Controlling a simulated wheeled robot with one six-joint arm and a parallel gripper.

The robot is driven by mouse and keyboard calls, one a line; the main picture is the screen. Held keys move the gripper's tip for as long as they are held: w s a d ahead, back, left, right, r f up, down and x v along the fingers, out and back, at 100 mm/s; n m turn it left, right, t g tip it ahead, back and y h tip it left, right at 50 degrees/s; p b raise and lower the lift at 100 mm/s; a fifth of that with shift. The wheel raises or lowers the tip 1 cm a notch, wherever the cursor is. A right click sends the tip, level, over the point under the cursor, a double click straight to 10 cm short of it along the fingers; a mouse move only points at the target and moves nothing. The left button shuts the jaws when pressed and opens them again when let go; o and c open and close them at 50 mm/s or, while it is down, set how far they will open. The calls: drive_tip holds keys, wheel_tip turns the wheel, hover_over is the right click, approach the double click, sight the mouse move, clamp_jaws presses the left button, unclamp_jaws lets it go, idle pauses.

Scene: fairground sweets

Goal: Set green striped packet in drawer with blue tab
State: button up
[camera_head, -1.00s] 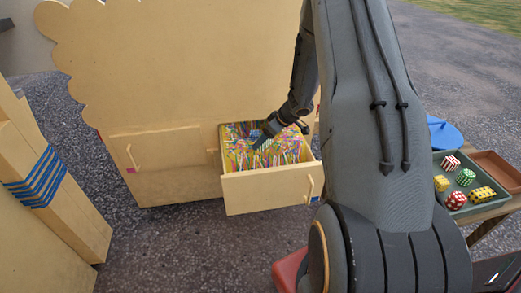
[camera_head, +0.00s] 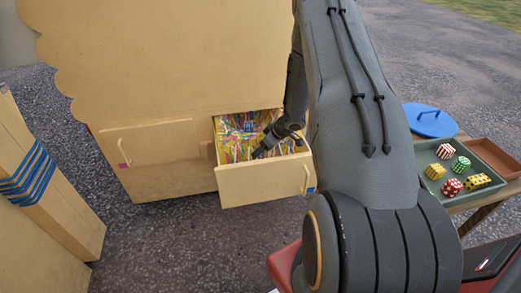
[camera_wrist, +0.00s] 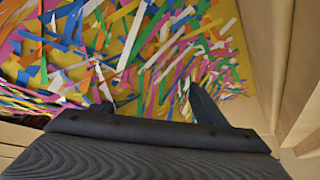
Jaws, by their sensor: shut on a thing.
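The drawer (camera_head: 262,185) is open, with a handle at the right of its front and a blue tab (camera_head: 311,190) by its lower right corner. Colourful paper strips fill it. My gripper (camera_head: 260,152) is low inside, near its front wall. In the wrist view my gripper (camera_wrist: 152,108) has its fingers apart over the strips. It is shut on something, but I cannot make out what. A green and white packet (camera_head: 460,165) lies on the tray at the right; whether its pattern is stripes or dots is too small to tell.
The green tray (camera_head: 436,201) also holds red and yellow packets. A blue lid (camera_head: 428,121) and a brown tray (camera_head: 497,157) are beside it. A closed drawer (camera_head: 155,160) with a pink tab is left of the open one. A wooden post with blue bands (camera_head: 30,172) stands far left.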

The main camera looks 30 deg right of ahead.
drive_tip(key=shift+f, duration=0.1)
drive_tip(key=o, duration=1.1)
